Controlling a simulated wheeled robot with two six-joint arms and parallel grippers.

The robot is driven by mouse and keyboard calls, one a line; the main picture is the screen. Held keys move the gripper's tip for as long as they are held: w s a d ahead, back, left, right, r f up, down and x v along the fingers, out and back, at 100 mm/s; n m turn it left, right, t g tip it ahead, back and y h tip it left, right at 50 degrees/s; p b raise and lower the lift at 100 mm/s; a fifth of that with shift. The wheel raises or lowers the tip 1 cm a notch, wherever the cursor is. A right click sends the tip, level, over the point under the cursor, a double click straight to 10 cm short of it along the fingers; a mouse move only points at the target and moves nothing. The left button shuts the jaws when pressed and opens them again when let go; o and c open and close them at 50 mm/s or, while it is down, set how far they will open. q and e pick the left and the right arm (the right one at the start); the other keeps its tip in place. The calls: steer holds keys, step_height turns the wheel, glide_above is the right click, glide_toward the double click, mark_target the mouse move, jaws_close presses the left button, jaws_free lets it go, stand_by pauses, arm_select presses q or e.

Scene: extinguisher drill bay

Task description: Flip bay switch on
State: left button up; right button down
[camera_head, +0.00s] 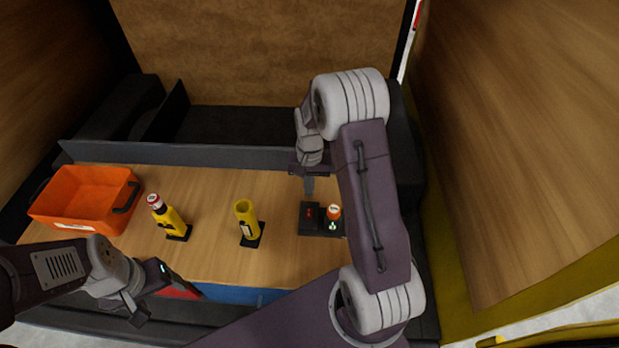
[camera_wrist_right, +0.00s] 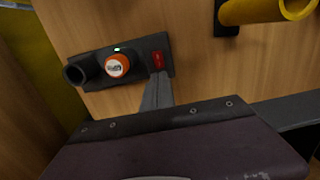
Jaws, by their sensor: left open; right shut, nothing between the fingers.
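The bay switch, a small red rocker (camera_head: 309,213), sits on a black panel (camera_head: 322,230) at the right of the wooden bench. It also shows in the right wrist view as a red switch (camera_wrist_right: 158,60) on the panel's right end. My right gripper (camera_head: 309,188) reaches down over the panel from behind. Its shut, empty fingers (camera_wrist_right: 158,90) have their tips just beside the red switch; I cannot tell if they touch it. My left gripper (camera_head: 157,293) is open at the bench's front left edge, far from the switch.
On the panel an orange-capped item (camera_head: 334,212) stands beside a small green light (camera_wrist_right: 117,49). A yellow extinguisher (camera_head: 170,219), a yellow empty-looking cylinder (camera_head: 246,218) and an orange bin (camera_head: 82,200) stand to the left. Bare wood lies between cylinder and panel.

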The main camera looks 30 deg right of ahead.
steer(key=r, duration=0.5)
steer(key=shift+w+d+b, duration=0.2)
steer(key=shift+w+b, duration=0.1)
steer(key=shift+w, duration=0.1)
steer(key=shift+s, duration=0.1)
